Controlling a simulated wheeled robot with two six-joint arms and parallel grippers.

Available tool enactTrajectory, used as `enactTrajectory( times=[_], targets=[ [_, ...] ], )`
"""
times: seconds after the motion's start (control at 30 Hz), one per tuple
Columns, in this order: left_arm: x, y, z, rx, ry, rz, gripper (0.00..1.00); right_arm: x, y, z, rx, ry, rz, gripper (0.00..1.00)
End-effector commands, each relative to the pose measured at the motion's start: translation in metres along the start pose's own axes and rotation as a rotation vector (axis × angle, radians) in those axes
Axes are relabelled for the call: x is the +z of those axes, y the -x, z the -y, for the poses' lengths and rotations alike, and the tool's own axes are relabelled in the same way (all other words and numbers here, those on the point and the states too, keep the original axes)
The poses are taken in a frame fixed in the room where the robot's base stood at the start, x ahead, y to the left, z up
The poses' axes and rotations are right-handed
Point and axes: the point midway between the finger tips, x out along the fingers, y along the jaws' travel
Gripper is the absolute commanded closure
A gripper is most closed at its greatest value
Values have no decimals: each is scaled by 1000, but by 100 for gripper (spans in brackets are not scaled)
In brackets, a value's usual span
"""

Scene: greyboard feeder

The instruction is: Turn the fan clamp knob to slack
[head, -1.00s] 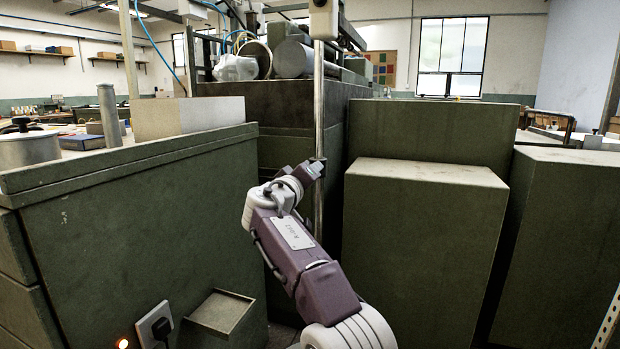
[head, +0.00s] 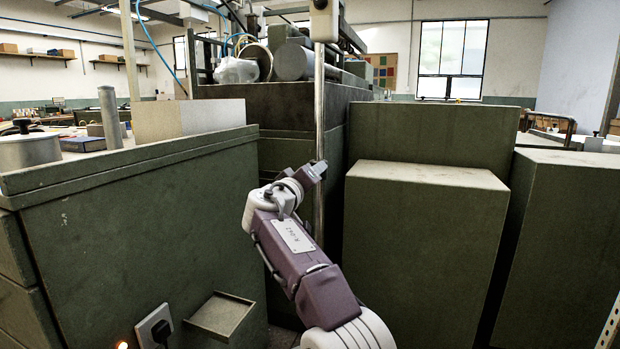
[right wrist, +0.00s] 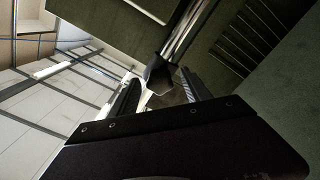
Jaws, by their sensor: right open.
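My right gripper (head: 317,168) is at the upright metal pole (head: 319,110) in the middle of the head view, with its arm rising from the bottom. In the right wrist view its two dark fingers (right wrist: 160,88) are apart, and the pole (right wrist: 190,28) runs from the top down towards the gap between them. A small black part (right wrist: 158,72) is at the pole by the fingertips. It may be the clamp knob, but I cannot tell for sure, nor whether the fingers touch it. No fan is clearly visible. My left gripper is out of view.
A green cabinet (head: 140,220) stands close on the left, with a socket and plug (head: 156,328) low down. Green cabinets (head: 420,250) stand on the right. A machine with a grey cylinder (head: 294,60) is behind the pole. A narrow gap lies around the pole.

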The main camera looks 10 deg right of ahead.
Motion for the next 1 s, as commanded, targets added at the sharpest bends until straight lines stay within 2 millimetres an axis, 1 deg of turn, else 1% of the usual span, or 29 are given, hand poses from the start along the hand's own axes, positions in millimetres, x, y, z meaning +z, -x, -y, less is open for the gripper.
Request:
enactTrajectory(
  times=[0.07,0.17,0.3,0.4,0.53,0.63,0.87,0.93,0.97,1.0],
  targets=[
    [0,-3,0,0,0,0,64,0,4,1,0,0,-2,43],
    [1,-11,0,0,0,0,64,2,19,2,-2,-1,-2,43],
    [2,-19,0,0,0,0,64,2,49,2,-3,0,-3,43],
    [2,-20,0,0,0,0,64,0,69,1,-3,0,-2,43],
    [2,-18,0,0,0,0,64,0,86,0,-2,0,-1,43],
    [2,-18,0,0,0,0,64,0,90,0,-1,-1,0,43],
    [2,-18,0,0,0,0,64,0,91,0,0,-1,1,43],
    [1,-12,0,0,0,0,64,-1,88,-7,7,-1,7,43],
    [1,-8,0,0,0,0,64,-3,85,-14,13,-3,12,43],
    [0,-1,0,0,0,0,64,-4,82,-26,25,-8,19,43]
  ],
)
